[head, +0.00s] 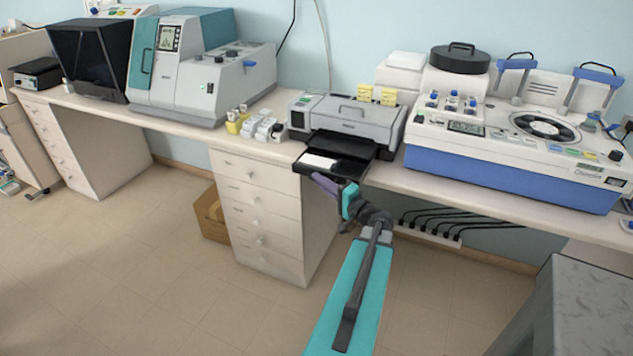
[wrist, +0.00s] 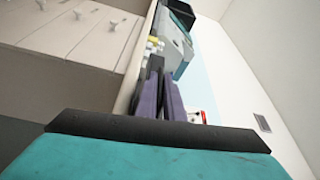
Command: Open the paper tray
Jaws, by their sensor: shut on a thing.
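The printer (head: 347,119) is a grey and black machine on the bench in the head view. Its black paper tray (head: 353,168) sticks out of the front, past the bench edge, with white paper (head: 320,161) lying on it. My gripper (head: 320,178) is at the tray's front edge, with its purple fingers shut on it. In the wrist view the two fingers (wrist: 157,64) point up the picture, close together, with a dark part at their tips. The exact contact is small and partly hidden by the fingers.
White drawers (head: 258,205) stand under the bench, left of my arm. Small boxes and bottles (head: 258,127) sit left of the printer. A large white and blue machine (head: 510,178) stands to the right. Cables (head: 430,222) hang below the bench. The floor at the left is clear.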

